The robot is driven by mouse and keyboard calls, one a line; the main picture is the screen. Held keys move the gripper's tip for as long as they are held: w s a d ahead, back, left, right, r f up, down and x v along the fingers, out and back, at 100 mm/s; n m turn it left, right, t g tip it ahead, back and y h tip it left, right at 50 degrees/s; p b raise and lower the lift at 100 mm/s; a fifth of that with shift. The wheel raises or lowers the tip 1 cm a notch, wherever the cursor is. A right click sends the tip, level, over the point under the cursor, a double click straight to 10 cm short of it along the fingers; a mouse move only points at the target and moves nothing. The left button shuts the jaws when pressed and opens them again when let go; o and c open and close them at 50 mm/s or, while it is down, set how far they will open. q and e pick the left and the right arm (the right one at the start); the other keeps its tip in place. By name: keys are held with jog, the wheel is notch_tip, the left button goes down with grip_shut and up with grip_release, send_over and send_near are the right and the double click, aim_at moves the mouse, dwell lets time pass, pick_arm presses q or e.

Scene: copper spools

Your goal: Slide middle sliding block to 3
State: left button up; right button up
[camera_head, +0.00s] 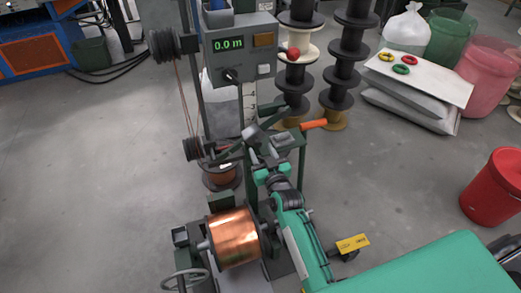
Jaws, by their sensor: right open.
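A green-framed stand (292,165) with small grey and dark parts stands in the middle, behind the copper spool (235,238). An orange handle (313,124) sticks out to the right of the stand. My left gripper is not in view.
Dark pulleys (165,46) carry a wire at left. Stacked spools (345,75) stand behind, a red bucket (494,187) at right. The floor at left is clear.

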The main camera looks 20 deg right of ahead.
jog(key=shift+w, duration=0.9)
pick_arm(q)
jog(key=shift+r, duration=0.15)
